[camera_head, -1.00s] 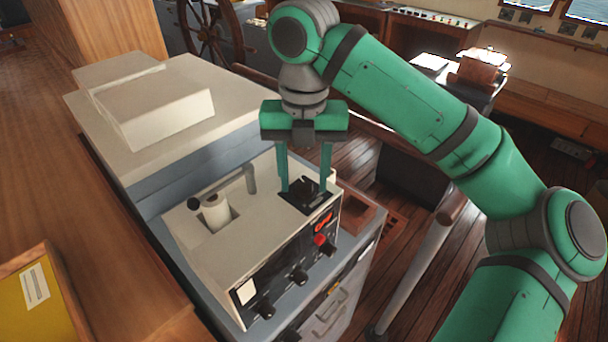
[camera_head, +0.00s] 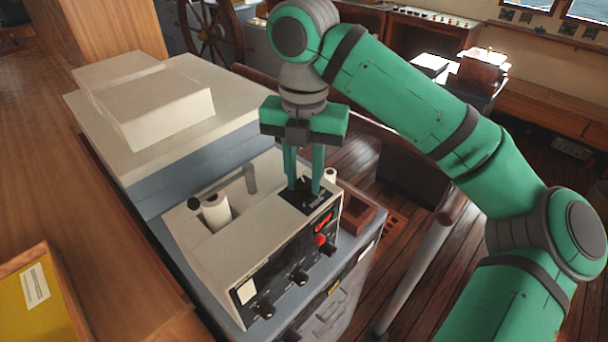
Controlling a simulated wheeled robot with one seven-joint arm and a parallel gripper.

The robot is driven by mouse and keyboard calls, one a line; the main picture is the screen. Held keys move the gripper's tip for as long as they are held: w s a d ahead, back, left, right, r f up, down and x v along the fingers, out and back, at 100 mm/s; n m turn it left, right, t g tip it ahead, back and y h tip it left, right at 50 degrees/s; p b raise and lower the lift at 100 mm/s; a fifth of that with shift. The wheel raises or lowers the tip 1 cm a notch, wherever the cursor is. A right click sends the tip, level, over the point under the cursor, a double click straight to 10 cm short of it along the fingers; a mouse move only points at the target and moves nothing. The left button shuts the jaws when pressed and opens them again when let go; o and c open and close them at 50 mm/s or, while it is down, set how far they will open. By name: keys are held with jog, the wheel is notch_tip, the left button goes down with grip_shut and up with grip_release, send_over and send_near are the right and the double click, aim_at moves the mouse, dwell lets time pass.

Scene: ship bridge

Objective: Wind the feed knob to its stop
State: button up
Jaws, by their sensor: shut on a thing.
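A beige machine (camera_head: 245,268) with a black front panel stands on a grey cabinet. A small black plate (camera_head: 312,206) lies on its top near the right end. My gripper (camera_head: 304,188) points straight down over this plate, its two green fingers close together. It is shut on the small dark feed knob (camera_head: 304,184) on the plate. The fingers hide much of the knob, and I cannot tell its turn angle or any stop mark.
Several black knobs (camera_head: 299,278) and a red button (camera_head: 320,239) stick out of the front panel. A white roll (camera_head: 215,212) sits in a recess at left, with a grey upright piece (camera_head: 250,178) near it. A brown open box (camera_head: 357,215) stands at right.

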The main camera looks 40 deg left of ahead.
jog(key=m, duration=0.4)
jog(key=shift+m, duration=0.4)
jog(key=m, duration=1)
jog(key=shift+m, duration=0.4)
jog(key=m, duration=1)
jog(key=shift+m, duration=0.4)
jog(key=m, duration=0.4)
jog(key=shift+m, duration=0.3)
jog(key=m, duration=1)
